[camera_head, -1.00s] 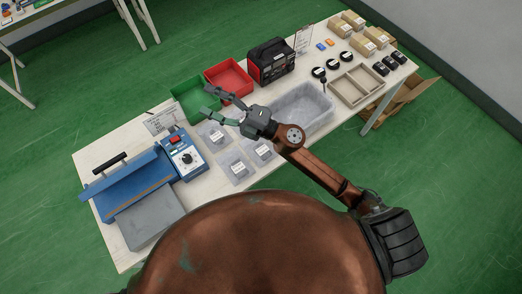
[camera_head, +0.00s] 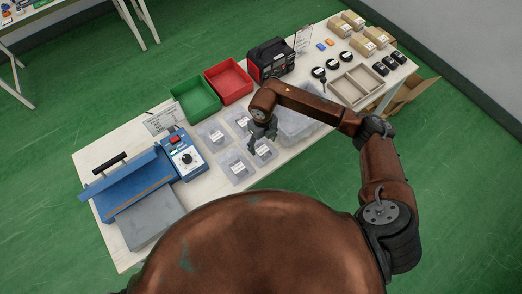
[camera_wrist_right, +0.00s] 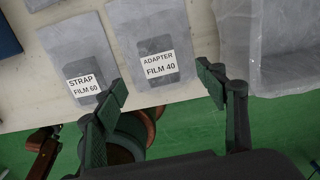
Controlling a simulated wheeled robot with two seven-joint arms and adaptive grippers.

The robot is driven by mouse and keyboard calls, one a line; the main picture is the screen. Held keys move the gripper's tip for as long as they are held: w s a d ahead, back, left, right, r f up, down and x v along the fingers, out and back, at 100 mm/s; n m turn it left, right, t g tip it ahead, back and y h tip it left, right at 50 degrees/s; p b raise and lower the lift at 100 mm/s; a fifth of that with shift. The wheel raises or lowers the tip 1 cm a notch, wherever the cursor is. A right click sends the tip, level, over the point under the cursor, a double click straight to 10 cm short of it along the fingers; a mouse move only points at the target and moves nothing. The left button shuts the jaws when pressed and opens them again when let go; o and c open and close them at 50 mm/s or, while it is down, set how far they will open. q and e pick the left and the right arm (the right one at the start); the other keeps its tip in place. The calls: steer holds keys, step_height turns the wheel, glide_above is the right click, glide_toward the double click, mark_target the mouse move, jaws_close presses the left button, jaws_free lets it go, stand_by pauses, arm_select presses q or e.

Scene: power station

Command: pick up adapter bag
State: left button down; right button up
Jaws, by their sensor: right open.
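The adapter bag (camera_wrist_right: 121,22) is a flat, translucent grey bag with a white label reading "ADAPTER FILM 40" and a dark item inside. In the head view the adapter bag (camera_head: 265,156) lies at the table's front edge, partly hidden by my right gripper (camera_head: 263,139). My right gripper is open and empty above the bag. In the right wrist view the fingertips of this gripper (camera_wrist_right: 163,82) are spread on either side of the bag's label end. My left gripper is not in view.
A bag labelled "STRAP FILM 60" (camera_wrist_right: 72,48) lies left of the adapter bag. Two more bags (camera_head: 211,134) lie behind. A translucent bin (camera_head: 300,128) stands close to the right. Green (camera_head: 197,98) and red (camera_head: 229,80) trays and a blue sealing machine (camera_head: 130,185) are on the table.

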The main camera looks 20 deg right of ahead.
mark_target(261, 149)
steer(key=f, duration=0.5)
steer(key=shift+w+a+f, duration=0.1)
steer(key=shift+w+f, duration=0.2)
steer(key=shift+w, duration=0.1)
steer(key=shift+c, duration=0.4)
steer(key=c, duration=1.2)
steer(key=shift+r, duration=0.1)
